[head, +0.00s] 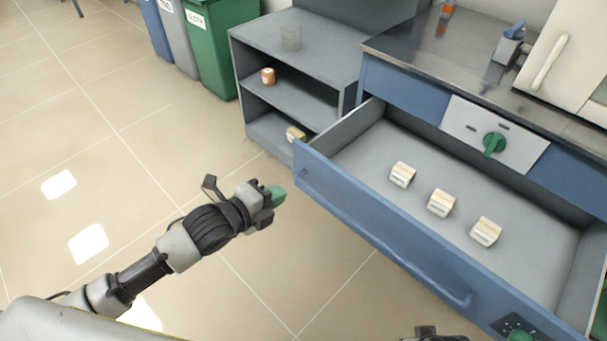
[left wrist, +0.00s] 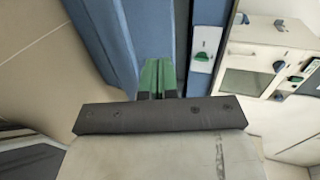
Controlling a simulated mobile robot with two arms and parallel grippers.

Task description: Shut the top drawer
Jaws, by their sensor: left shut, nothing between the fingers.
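The top drawer (head: 385,232) is blue with a grey inside and stands pulled far out of the bench at the right in the head view. Its front has a long bar handle (head: 440,285). Several small cream blocks lie inside, one of them near the middle (head: 441,203). My left gripper (head: 277,195), with green fingertips, is shut and empty just outside the drawer front's left end. In the left wrist view its fingers (left wrist: 158,78) are together close to the blue drawer front (left wrist: 150,30); contact cannot be told. Part of my right arm shows at the bottom edge, its fingertips not made out.
A green bin (head: 215,45) stands farther left. The steel bench top (head: 440,45) carries a cream appliance (head: 565,50). The tiled floor at left is clear.

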